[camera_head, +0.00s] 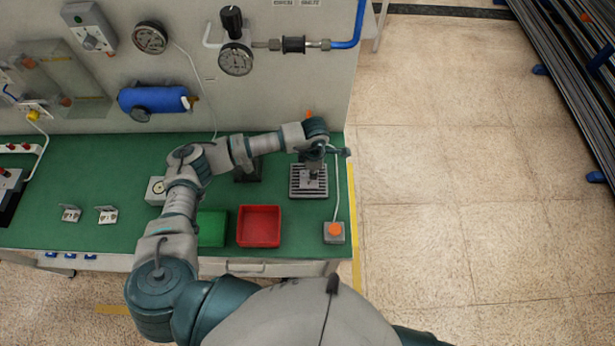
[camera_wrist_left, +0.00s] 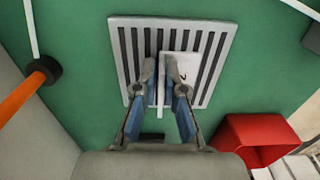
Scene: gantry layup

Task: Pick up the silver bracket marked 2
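The silver bracket with a dark mark that looks like a 2 (camera_wrist_left: 186,68) lies on the slotted metal grate (camera_wrist_left: 222,37) in the left wrist view. My left gripper (camera_wrist_left: 161,66) points down at it, its two fingers close together on either side of the bracket's upright flange. The fingers appear closed on that flange, which they partly hide. In the head view my left gripper (camera_head: 314,168) is over the grate (camera_head: 297,191), and the bracket is mostly hidden there. My right gripper is not in view.
A red bin (camera_head: 259,226) and a green bin (camera_head: 212,228) stand at the bench's front. A grey box with an orange button (camera_head: 334,232) is right of them. Two small silver brackets (camera_head: 70,213) (camera_head: 107,214) sit at left. Gauges and pipes are on the back panel.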

